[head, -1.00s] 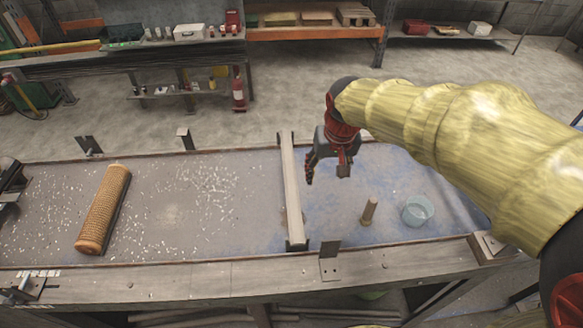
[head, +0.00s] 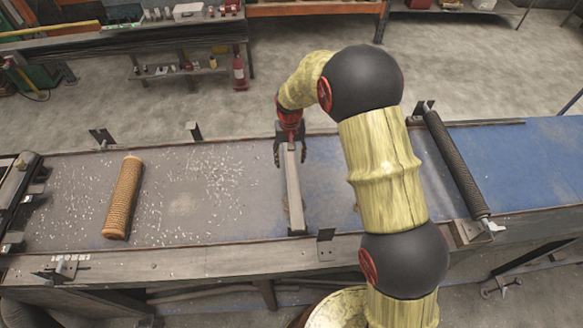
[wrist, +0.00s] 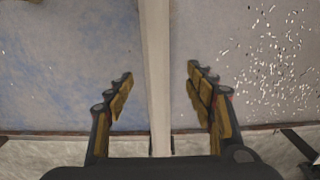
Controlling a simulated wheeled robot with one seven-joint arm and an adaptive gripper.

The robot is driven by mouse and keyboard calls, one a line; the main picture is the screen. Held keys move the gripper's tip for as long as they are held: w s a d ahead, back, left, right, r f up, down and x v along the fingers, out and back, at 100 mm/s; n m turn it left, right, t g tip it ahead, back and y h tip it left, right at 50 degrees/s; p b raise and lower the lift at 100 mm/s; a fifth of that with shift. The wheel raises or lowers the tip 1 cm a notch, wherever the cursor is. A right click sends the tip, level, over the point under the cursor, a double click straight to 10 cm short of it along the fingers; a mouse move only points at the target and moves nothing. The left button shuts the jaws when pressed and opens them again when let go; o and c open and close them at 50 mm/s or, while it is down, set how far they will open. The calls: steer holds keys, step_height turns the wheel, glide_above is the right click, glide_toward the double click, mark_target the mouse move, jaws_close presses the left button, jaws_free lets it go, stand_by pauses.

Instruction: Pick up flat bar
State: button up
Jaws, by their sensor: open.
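The flat bar (head: 293,190) is a long, narrow, pale grey bar lying across the worktable, running from the far edge toward the near edge. In the wrist view the bar (wrist: 156,70) runs lengthwise between the two fingers. My gripper (head: 291,160) is above the far end of the bar, its fingers on either side. In the wrist view my gripper (wrist: 158,90) is open, with a gap between each finger and the bar. I cannot tell the height of the fingertips over the table.
A tan mesh tube (head: 123,198) lies on the table to the left, among scattered pale chips. A dark roller (head: 455,163) crosses the table on the right. Small upright brackets (head: 326,244) stand along the table edges. A red fire extinguisher (head: 239,74) is on the floor beyond.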

mark_target(292, 168)
steer(key=f, duration=0.5)
steer(key=shift+w+d+f+p, duration=0.3)
steer(key=shift+w+f+p, duration=0.05)
steer(key=shift+p, duration=0.05)
steer(key=shift+c, duration=1.4)
steer(key=c, duration=1.1)
jaws_close()
steer(key=shift+w+r, duration=0.1)
